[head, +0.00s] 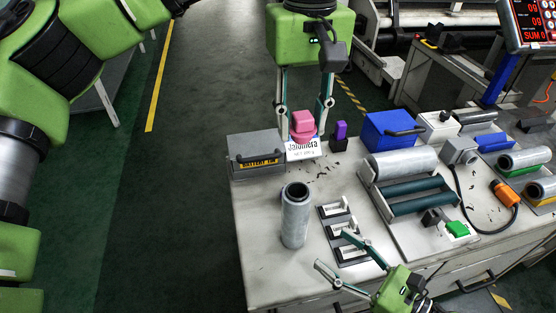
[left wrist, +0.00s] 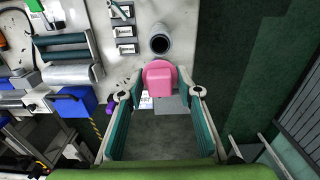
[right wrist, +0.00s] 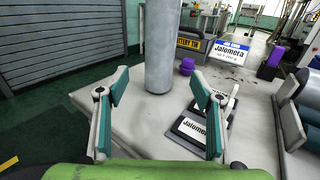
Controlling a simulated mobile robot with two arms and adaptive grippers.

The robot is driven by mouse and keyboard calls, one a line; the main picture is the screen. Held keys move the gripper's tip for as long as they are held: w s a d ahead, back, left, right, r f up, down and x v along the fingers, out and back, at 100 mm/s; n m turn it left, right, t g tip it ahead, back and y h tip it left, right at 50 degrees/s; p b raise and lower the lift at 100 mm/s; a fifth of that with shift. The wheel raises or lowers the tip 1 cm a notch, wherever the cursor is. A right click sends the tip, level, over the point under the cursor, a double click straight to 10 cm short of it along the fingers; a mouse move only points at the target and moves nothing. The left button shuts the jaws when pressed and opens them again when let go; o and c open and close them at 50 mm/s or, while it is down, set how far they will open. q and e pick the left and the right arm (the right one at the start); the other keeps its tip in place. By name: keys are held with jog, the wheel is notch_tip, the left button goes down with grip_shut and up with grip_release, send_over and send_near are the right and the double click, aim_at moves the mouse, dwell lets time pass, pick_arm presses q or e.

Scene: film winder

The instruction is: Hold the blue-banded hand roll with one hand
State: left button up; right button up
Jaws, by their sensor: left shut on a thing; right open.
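A grey hand roll (head: 295,220) with a dark core stands upright near the table's front left; no blue band shows on it. It also shows in the left wrist view (left wrist: 160,40) and right wrist view (right wrist: 160,45). My right gripper (head: 332,250) is open and empty, right of this roll. In the right wrist view the roll stands beyond the gap between its fingers, apart from them. My left gripper (head: 303,110) is shut on a pink block (left wrist: 160,78), behind the roll at the table's back edge.
Several rolls lie in coloured cradles at the right, including a blue cradle (head: 492,142). A battery box (head: 256,153), a white label card (head: 303,149), a blue box (head: 392,131) and small labelled trays (head: 340,230) surround the upright roll. The front left corner is clear.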

aim_at(305, 228)
jog(key=x, duration=1.1)
jog(key=shift+w+a, duration=0.3)
jog(key=c, duration=1.5)
jog(key=o, duration=0.7)
jog(key=c, duration=0.4)
